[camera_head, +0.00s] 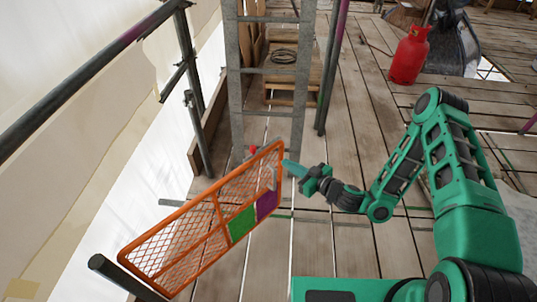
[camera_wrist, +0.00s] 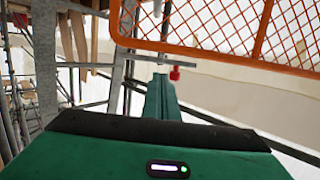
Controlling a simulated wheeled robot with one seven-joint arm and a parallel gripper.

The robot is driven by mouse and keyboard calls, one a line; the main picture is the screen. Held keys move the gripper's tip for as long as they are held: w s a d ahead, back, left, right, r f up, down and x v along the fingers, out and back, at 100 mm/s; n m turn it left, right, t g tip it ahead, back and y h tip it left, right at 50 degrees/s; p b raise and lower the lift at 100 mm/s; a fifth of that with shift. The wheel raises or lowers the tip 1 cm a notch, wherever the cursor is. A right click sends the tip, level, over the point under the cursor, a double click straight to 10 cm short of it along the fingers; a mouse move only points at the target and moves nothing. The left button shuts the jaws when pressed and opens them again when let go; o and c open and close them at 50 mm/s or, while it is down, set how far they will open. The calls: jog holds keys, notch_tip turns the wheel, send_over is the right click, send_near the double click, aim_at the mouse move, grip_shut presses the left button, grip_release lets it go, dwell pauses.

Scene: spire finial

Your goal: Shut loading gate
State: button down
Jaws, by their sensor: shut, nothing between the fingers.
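The loading gate (camera_head: 185,238) is an orange frame with mesh and green and purple panels. In the head view it stands at the left of the deck, running from the lower left up to the right. Its far end is close to my gripper (camera_head: 288,167), whose shut fingers point left at it. I cannot tell whether they touch. In the wrist view the gate (camera_wrist: 210,50) crosses the upper right, above the shut gripper (camera_wrist: 160,82). A small red part (camera_wrist: 175,73) shows just beyond the fingertips; in the head view a red spot (camera_head: 253,149) is by the gate's far end.
A metal ladder (camera_head: 237,90) stands beyond the gate. Scaffold rails (camera_head: 95,65) and white sheeting (camera_head: 120,150) line the left. A red gas cylinder (camera_head: 408,55) stands at the upper right.

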aim_at(263, 150)
jog(key=x, duration=1.1)
jog(key=shift+w+a+f, duration=0.1)
jog(key=shift+a, duration=0.05)
